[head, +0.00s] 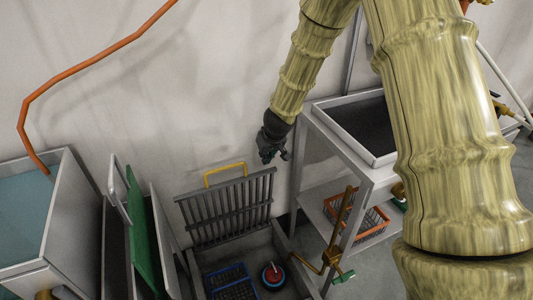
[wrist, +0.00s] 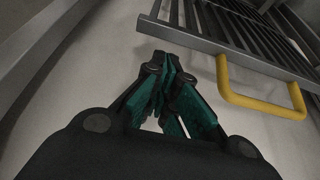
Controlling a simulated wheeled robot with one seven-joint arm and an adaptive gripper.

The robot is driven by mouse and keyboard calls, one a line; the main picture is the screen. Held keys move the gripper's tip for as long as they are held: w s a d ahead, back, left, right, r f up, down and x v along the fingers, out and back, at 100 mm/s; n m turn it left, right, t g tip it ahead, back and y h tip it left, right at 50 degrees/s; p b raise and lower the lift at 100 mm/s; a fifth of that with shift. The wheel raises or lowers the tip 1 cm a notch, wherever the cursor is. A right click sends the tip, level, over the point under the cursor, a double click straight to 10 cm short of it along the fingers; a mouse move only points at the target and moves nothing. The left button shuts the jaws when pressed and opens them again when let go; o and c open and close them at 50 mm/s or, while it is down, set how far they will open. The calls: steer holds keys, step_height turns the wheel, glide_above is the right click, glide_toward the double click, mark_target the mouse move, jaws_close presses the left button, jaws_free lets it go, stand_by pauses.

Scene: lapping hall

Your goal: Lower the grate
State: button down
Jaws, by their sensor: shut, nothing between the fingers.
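The grate (head: 228,208) is a dark grey barred panel, raised and leaning back at the rear of a grey open basin (head: 262,246). A yellow handle (head: 225,170) sticks up from its top edge. In the wrist view the grate (wrist: 236,32) fills the upper right, with the yellow handle (wrist: 262,104) below its edge. My gripper (head: 267,157) is up and to the right of the handle in the head view. Its green-padded fingers (wrist: 168,85) are shut and empty, apart from the handle.
A blue basket (head: 232,284) and a round red-and-blue item (head: 272,275) are inside the basin. A brass crank (head: 336,245) stands at its right front. A steel table (head: 345,150) with an orange basket (head: 360,222) is at right. A green panel (head: 146,230) is at left.

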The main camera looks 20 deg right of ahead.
steer(key=shift+b+x, duration=0.3)
steer(key=shift+x, duration=1.8)
